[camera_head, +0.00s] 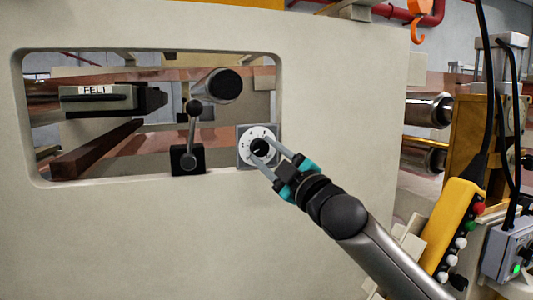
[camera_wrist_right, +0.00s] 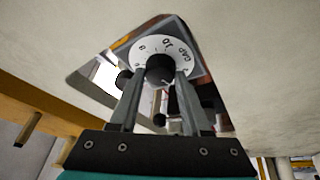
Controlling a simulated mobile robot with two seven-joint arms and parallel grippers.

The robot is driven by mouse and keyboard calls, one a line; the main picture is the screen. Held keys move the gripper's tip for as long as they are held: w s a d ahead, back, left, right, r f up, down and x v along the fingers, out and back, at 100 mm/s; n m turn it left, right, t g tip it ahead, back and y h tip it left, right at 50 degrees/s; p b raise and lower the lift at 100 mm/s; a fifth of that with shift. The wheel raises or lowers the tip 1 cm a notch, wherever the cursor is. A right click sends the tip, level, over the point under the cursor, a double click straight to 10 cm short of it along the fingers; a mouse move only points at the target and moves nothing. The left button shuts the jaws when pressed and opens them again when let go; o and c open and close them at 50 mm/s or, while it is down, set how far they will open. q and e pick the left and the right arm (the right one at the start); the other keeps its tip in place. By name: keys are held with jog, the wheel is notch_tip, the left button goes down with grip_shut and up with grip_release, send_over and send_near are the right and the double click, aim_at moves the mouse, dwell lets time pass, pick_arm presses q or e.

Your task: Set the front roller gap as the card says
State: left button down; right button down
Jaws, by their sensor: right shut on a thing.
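A round white dial with dark marks (camera_head: 249,134) sits on a square grey plate at the lower right corner of the window opening. Its black knob (camera_head: 259,147) is in the middle. My right gripper (camera_head: 262,150) is shut on the knob, one finger on each side of it. In the right wrist view the knob (camera_wrist_right: 160,69) lies between the fingertips, and the dial (camera_wrist_right: 136,56) shows numbers and letters, partly readable as "GAP". The knob's pointer setting is too small to read. No card can be made out. My left gripper is not in view.
Inside the window are a box marked "FELT" (camera_head: 95,90), a lever with a ball end (camera_head: 193,107) and a dark roller end (camera_head: 223,86). The pale panel (camera_head: 130,235) below is clear.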

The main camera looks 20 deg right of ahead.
jog(key=shift+c, duration=1.8)
grip_release()
jog(key=b+v, duration=0.6)
jog(key=v, duration=0.9)
jog(key=shift+s, duration=0.15)
